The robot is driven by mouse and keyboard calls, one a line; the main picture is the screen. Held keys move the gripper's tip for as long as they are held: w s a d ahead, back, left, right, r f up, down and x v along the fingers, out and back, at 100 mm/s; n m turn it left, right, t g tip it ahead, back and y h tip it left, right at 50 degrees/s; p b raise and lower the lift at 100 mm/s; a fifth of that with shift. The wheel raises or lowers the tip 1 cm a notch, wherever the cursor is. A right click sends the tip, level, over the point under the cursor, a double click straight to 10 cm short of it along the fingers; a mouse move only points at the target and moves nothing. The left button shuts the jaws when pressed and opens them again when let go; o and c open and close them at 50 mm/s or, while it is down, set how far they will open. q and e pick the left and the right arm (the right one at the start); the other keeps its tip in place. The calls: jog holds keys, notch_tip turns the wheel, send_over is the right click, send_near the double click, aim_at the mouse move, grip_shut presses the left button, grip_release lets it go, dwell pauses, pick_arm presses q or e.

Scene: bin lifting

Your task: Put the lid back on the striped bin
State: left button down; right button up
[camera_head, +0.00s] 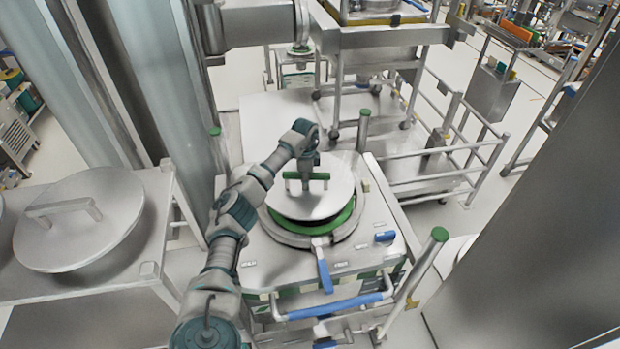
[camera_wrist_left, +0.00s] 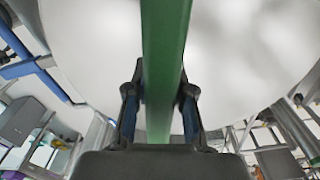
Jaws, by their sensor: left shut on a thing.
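A round silver lid (camera_head: 300,204) with a green bar handle (camera_head: 322,176) is over the round opening of the bin in the middle of the head view. A green rim (camera_head: 325,230) and a dark gap show below the lid's near edge; whether the lid touches the rim I cannot tell. My left gripper (camera_head: 306,182) is shut on the green handle, which runs between its fingers in the left wrist view (camera_wrist_left: 160,105). The bin's body is mostly hidden by the metal housing (camera_head: 375,262), so I cannot make out its stripes clearly. My right gripper is not in view.
Another silver lid with a grey handle (camera_head: 85,225) lies on a metal table at the left. A blue lever (camera_head: 323,268) and a blue-gripped bar (camera_head: 335,307) are at the housing's front. A post with a green cap (camera_head: 439,235) stands at its right. Metal railings are behind.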

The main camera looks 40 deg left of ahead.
aim_at(311, 191)
pick_arm(q)
jog(key=shift+a+f, duration=0.3)
jog(key=shift+f, duration=0.4)
jog(key=shift+d+f+b, duration=0.2)
jog(key=shift+d+b, duration=0.05)
jog(key=shift+b, duration=0.1)
jog(key=d+f+b, duration=0.2)
jog(key=b, duration=0.1)
jog(key=shift+d, duration=0.35)
jog(key=shift+a+f+b, duration=0.15)
jog(key=shift+f+b, duration=0.15)
jog(key=shift+s+a+f, duration=0.25)
jog(key=shift+a+f, duration=0.5)
jog(key=shift+a, duration=0.2)
jog(key=shift+d+f, duration=0.1)
jog(key=shift+d, duration=0.05)
jog(key=shift+w+d+f, duration=0.1)
jog(key=shift+d, duration=0.1)
jog(key=shift+w+d, duration=0.15)
jog(key=shift+d, duration=0.05)
jog(key=shift+a, duration=0.2)
jog(key=shift+d, duration=0.1)
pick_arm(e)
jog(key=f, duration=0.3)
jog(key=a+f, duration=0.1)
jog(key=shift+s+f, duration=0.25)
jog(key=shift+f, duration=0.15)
